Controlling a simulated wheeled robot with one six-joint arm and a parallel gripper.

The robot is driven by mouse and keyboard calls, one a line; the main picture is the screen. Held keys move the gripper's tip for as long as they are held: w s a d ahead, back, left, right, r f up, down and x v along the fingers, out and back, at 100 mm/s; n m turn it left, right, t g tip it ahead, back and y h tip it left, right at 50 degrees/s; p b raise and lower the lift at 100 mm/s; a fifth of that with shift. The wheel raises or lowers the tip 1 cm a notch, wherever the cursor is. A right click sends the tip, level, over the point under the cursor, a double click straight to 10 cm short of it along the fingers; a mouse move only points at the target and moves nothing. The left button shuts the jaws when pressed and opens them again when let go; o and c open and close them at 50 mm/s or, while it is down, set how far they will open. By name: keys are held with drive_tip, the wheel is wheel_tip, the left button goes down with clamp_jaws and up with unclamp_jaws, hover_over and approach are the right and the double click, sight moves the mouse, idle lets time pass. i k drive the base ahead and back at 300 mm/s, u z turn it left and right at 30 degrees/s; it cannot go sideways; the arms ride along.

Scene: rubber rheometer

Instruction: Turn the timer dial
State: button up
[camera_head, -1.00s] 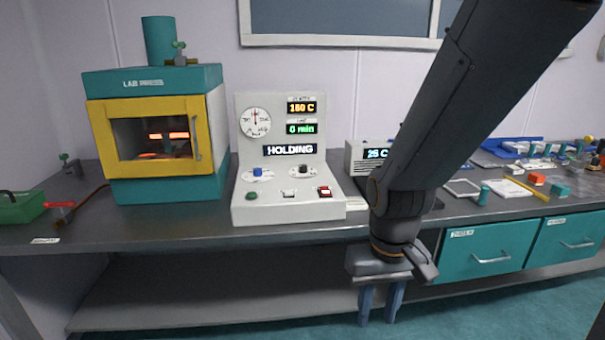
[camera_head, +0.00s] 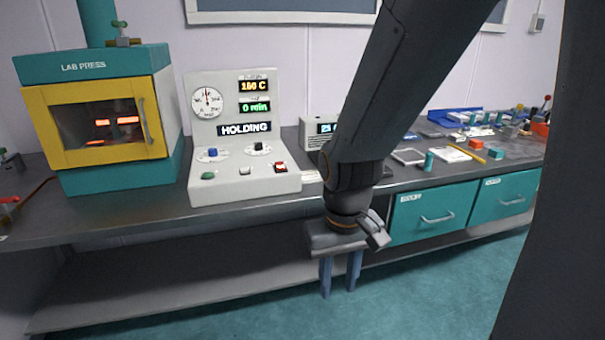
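The light grey control console (camera_head: 225,185) stands on the bench, left of my arm. It has a blue knob (camera_head: 212,153) and a black knob (camera_head: 259,147) on round white scales. I cannot read which one is the timer dial. A green display (camera_head: 255,106) reads "0 min", and a white-on-black display (camera_head: 245,129) reads "HOLDING". My gripper (camera_head: 339,292) points down in front of the bench edge, below the bench top and to the right of the console. Its two fingers are apart with nothing between them. It is clear of both knobs.
A lab press (camera_head: 45,125) with a yellow door stands left of the console. A small grey device (camera_head: 311,134) is partly behind my arm. Teal drawers (camera_head: 435,212) lie under the bench at right. Tools and coloured blocks (camera_head: 476,144) lie on the bench further right.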

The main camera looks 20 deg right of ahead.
sight(257, 146)
drive_tip(key=u, duration=0.05)
drive_tip(key=k, duration=0.4)
drive_tip(key=z, duration=0.55)
drive_tip(key=i, duration=1.1)
drive_tip(key=u, duration=0.5)
